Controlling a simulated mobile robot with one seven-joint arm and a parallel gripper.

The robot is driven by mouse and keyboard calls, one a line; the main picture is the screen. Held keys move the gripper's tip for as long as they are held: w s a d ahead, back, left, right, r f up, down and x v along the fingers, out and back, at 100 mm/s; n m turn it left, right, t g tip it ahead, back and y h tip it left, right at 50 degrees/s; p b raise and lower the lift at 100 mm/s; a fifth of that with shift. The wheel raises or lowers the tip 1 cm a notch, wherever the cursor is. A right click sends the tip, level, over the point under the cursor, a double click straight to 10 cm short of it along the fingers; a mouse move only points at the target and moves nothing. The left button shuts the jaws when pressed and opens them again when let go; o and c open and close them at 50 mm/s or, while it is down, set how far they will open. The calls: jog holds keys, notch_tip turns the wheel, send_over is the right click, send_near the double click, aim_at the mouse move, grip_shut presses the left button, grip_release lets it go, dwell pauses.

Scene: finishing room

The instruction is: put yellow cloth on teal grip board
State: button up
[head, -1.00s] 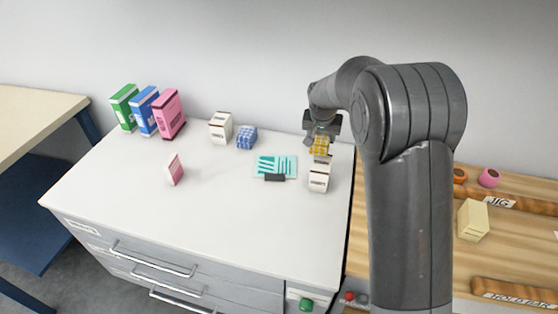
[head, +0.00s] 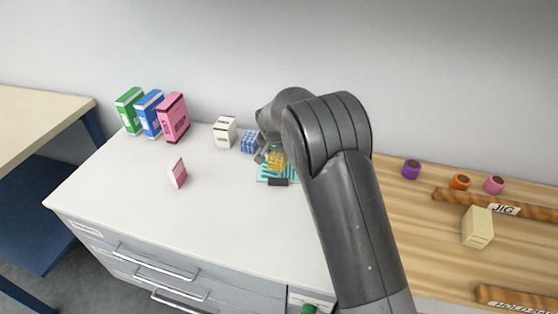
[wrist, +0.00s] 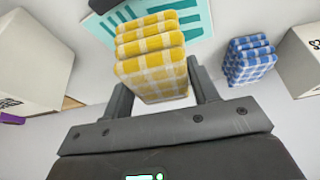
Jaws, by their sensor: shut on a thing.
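The yellow checked cloth (wrist: 150,66), a folded stack, is between the fingers of my gripper (wrist: 158,95) in the wrist view. My gripper is shut on it. In the head view the yellow cloth (head: 276,160) shows small beside my arm, over the teal grip board (head: 264,177). Much of the board is hidden by the cloth and my arm. I cannot tell whether the cloth touches the board.
A blue checked cloth (head: 249,141) and a white box (head: 224,132) stand just left of the board. Green, blue and pink boxes (head: 172,117) stand at the back left. The front of the white top (head: 190,225) is clear.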

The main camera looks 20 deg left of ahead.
jog(key=shift+f, duration=1.8)
jog(key=shift+f, duration=0.1)
jog(key=o, duration=1)
